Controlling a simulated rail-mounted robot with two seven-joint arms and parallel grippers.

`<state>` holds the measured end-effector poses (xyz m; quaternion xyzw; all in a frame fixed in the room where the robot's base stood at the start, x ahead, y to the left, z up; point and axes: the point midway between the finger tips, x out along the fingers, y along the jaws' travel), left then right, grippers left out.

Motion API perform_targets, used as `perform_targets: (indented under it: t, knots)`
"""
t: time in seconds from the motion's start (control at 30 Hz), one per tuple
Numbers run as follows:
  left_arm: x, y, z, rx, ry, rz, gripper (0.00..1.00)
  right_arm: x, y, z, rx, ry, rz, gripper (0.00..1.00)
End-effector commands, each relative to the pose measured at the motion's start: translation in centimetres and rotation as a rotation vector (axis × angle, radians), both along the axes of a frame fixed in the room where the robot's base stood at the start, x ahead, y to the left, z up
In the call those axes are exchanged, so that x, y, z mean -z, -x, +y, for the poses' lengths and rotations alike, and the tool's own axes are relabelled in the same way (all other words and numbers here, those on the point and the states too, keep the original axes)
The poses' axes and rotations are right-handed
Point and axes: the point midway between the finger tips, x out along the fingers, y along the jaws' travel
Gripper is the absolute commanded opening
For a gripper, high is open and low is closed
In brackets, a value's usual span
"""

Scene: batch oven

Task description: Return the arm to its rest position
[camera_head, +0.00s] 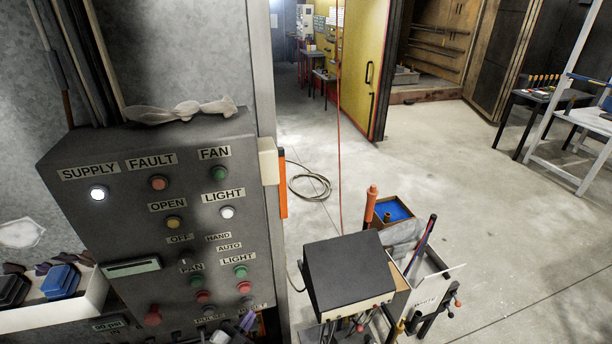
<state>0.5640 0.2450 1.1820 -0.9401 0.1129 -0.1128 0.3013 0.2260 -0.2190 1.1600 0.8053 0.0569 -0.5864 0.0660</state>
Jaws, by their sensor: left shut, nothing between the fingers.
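The grey control panel (120,215) fills the left of the head view, with labelled buttons and a lit white supply lamp (97,194). My left gripper (246,322) shows only in small part at the bottom edge, by the panel's lower right corner near the reset label. It is shut and I see nothing held in it. Most of the left arm is out of view. My right gripper is not in view.
A cart (349,276) with a dark sloped top and tools stands right of the panel. A coiled cable (309,187) lies on the floor. A yellow door (352,65) stands open behind. A white-framed rack (575,118) is at far right. The middle floor is clear.

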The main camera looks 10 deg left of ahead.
Motion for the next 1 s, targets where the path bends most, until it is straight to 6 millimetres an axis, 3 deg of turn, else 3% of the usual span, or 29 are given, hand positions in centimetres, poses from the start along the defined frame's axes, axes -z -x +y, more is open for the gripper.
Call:
perform_targets:
  t: [0.17,0.33,0.47,0.57,0.77,0.87,1.0]
  knots:
    - [1.4,-0.1,0.0,0.007,0.064,0.106,0.0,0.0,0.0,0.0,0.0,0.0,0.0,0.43]
    - [5.8,0.2,0.1,-0.021,0.083,0.425,0.0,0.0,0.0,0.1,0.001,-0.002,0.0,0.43]
    - [6.7,1.2,-0.4,-0.064,0.075,0.649,0.0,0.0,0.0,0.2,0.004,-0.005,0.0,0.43]
    - [5.7,2.2,-0.4,-0.121,0.066,0.783,0.0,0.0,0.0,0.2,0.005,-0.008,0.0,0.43]
    - [1.3,5.7,-0.8,-0.269,0.074,0.974,0.0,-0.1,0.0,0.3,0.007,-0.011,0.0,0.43]
    - [-0.6,9.2,-0.9,-0.345,0.092,1.058,0.0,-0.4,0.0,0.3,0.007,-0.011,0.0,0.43]
    - [-3.1,15.4,-1.1,-0.427,0.125,1.147,0.0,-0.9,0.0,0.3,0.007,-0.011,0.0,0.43]
